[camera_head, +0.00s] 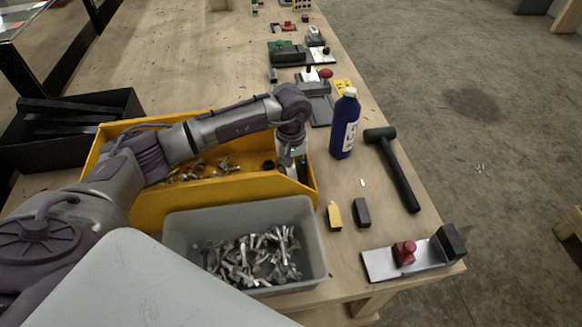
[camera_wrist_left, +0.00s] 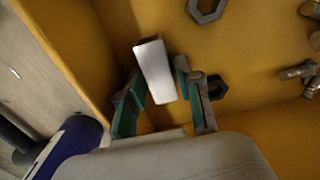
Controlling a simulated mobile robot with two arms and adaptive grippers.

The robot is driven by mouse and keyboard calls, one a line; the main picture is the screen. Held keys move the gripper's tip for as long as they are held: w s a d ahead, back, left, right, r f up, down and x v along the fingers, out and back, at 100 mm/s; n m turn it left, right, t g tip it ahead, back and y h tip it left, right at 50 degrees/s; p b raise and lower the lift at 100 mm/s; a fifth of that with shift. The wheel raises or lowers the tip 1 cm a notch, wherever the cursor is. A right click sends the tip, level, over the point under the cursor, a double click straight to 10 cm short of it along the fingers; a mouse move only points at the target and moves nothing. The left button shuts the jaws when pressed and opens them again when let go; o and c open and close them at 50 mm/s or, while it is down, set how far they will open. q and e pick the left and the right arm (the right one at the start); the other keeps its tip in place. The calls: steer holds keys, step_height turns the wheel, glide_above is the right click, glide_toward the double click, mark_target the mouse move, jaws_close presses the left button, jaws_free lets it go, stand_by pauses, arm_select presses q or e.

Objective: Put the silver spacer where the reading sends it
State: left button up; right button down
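A pale silver-white block, apparently the silver spacer (camera_wrist_left: 157,70), lies tilted inside the yellow bin (camera_head: 155,205) in the left wrist view. My left gripper (camera_wrist_left: 160,85) is down at the bin's right end with its green-grey fingers on either side of the block. A narrow gap shows beside the right finger, so the fingers look open around it; contact at the left finger is unclear. In the head view my left gripper (camera_head: 292,160) is partly hidden by its wrist and the bin wall. My right gripper is not in view. No legible reading shows.
A grey bin (camera_head: 180,240) of metal fittings stands in front. Small fixtures (camera_head: 288,54) line the far bench.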

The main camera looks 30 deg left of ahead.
mark_target(291, 170)
arm_select(q)
steer(key=shift+r, duration=0.1)
steer(key=shift+r, duration=0.6)
step_height(291, 170, up, 11)
steer(key=b, duration=0.3)
steer(key=shift+f, duration=0.1)
